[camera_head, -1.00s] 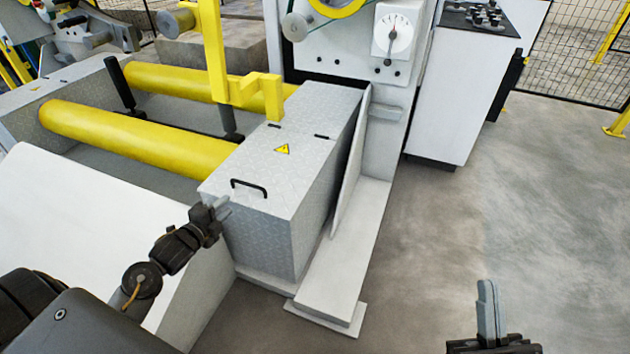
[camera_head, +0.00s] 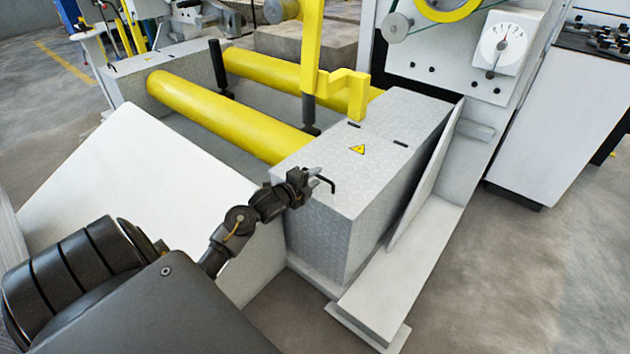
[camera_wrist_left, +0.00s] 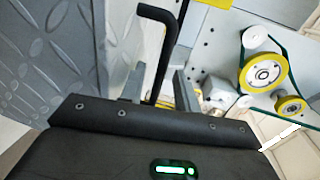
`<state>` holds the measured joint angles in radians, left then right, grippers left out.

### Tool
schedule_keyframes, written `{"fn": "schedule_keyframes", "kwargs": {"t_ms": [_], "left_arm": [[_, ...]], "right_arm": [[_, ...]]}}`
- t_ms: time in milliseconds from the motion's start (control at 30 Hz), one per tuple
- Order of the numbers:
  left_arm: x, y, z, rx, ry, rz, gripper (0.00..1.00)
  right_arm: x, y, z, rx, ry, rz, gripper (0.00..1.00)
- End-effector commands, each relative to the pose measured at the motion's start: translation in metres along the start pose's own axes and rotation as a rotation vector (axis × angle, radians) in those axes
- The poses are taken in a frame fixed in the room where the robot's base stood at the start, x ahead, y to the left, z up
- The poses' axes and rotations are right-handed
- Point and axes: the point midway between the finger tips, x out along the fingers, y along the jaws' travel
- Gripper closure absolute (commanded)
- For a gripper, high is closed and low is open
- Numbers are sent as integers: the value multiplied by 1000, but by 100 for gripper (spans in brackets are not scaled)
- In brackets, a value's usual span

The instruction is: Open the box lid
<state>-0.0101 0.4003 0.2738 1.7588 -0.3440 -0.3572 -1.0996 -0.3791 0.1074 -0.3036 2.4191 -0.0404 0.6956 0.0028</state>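The grey tread-plate box (camera_head: 345,235) stands in the middle of the head view, and its lid (camera_head: 325,160) lies shut. The lid has a yellow warning sticker, two dark hinges toward the back and a black handle (camera_head: 326,184) near its front edge. My left gripper (camera_head: 316,178) is at the handle. In the left wrist view the black handle (camera_wrist_left: 158,50) runs between the two grey fingers (camera_wrist_left: 158,88), with visible gaps, so the gripper looks open around it. My right gripper is out of view.
Two yellow rollers (camera_head: 220,115) lie left of the box, and a yellow bracket (camera_head: 335,82) hangs over its back. A white sloped panel (camera_head: 140,185) is at the left. A machine with a dial (camera_head: 500,45) stands behind.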

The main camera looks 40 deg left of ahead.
Motion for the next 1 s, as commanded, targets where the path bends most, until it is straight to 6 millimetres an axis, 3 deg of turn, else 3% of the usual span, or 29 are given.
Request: {"fn": "schedule_keyframes", "kwargs": {"t_ms": [367,600,1000], "left_arm": [[6,0,0,0,0,0,68],[6,0,0,0,0,0,100],[5,-1,0,0,0,2,100]], "right_arm": [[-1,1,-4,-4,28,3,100],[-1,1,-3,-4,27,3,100],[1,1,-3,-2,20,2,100]]}}
